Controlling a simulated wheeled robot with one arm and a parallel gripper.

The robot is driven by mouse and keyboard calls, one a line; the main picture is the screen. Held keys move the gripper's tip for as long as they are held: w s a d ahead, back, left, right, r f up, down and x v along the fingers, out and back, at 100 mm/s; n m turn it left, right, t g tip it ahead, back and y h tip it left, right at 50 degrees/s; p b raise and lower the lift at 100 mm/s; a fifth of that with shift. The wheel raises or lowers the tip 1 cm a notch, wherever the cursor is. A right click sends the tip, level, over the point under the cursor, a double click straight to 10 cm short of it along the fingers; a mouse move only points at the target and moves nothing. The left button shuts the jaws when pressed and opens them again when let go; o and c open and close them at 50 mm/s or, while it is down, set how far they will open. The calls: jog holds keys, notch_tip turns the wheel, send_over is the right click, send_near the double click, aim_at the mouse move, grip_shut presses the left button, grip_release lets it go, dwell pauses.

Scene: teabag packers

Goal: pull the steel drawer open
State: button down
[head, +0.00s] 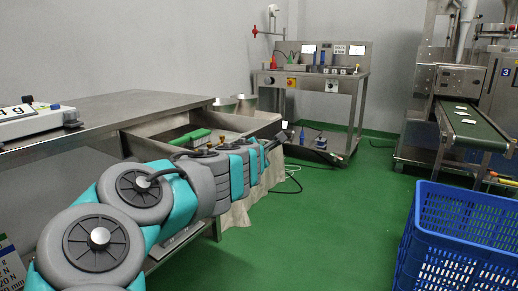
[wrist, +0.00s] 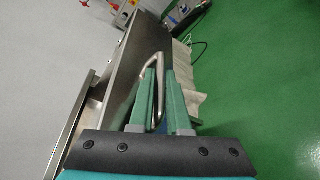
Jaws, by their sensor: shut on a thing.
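The steel drawer (head: 238,121) stands out from under the steel table in the head view, its inside showing. A green-handled tool (head: 190,137) and small amber-topped items lie in it. My gripper (head: 268,146) is at the drawer's front, at the right end of my arm; its fingers are small and partly hidden there. In the wrist view, my gripper (wrist: 161,72) has its two green fingers on either side of the bent steel handle (wrist: 154,58) and is shut on it. The drawer's steel front (wrist: 124,62) lies just left of the fingers.
The steel table (head: 120,108) carries a white scale (head: 35,122) at left. A steel workstation (head: 315,82) stands behind the drawer. A blue crate (head: 460,235) is at front right, near a green conveyor (head: 475,122). The green floor (head: 310,220) between is clear.

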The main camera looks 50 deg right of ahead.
jog(key=c, duration=1.2)
grip_release()
jog(key=shift+o, duration=0.2)
jog(key=p+v, duration=0.1)
jog(key=v, duration=0.6)
jog(key=shift+s+a, duration=0.25)
jog(key=shift+a, duration=0.05)
jog(key=shift+w+a+r, duration=0.1)
jog(key=shift+r, duration=0.05)
